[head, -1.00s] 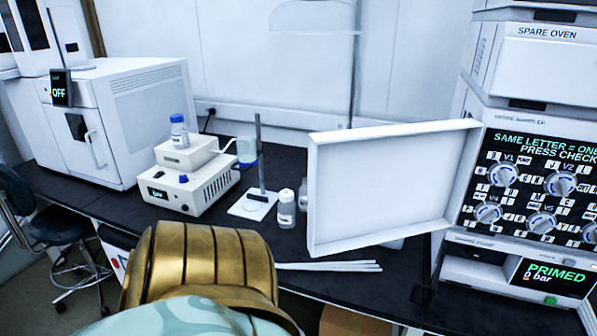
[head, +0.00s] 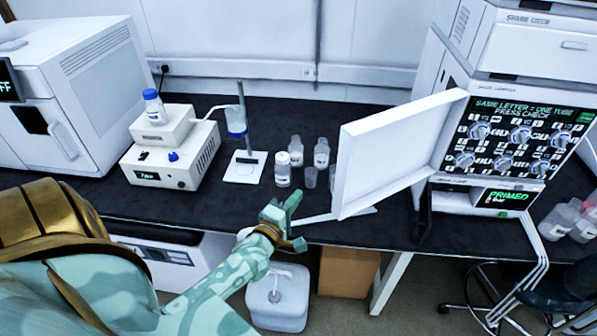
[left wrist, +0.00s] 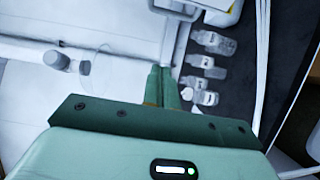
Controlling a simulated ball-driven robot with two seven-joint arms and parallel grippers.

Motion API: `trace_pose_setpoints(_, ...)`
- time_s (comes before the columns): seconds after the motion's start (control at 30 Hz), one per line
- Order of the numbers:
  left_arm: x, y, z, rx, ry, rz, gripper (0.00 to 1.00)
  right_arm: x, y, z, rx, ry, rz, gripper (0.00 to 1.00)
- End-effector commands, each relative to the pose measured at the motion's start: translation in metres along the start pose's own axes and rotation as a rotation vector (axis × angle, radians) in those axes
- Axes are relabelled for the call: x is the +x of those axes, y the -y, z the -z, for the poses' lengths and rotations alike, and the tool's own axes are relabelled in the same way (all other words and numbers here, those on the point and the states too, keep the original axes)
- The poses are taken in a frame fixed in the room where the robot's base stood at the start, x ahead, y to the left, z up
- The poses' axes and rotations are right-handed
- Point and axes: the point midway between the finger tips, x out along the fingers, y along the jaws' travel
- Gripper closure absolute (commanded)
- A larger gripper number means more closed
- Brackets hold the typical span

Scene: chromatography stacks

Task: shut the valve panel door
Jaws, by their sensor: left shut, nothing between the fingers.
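The valve panel door (head: 395,152) is a white shallow tray-like panel. In the head view it stands swung open to the left of the valve panel (head: 510,135), which carries several round knobs and a lit display. My left gripper (head: 290,203) is shut and empty. It appears left of the door's lower left corner, over the bench's front edge, with a visible gap in the picture. In the left wrist view the shut green fingers (left wrist: 162,88) point away from the camera. My right gripper is not seen.
A stirrer unit (head: 170,160) and a stand (head: 247,150) are farther left. A carton (head: 348,272) sits below the bench.

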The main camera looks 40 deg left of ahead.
Motion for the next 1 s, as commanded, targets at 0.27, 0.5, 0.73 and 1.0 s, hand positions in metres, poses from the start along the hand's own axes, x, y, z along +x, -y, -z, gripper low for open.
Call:
trace_pose_setpoints(0.27,0.041,0.001,0.0,-0.003,0.001,0.0,1.0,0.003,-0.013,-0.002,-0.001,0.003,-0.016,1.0)
trace_pose_setpoints(0.5,0.092,0.002,-0.001,-0.001,0.002,0.001,1.0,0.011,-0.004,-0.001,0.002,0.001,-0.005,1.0)
trace_pose_setpoints(0.73,0.089,0.0,-0.028,-0.003,0.002,0.003,1.0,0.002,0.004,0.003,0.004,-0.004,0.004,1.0)
trace_pose_setpoints(1.0,0.085,0.001,-0.038,0.001,0.002,0.003,1.0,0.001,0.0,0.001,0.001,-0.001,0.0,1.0)
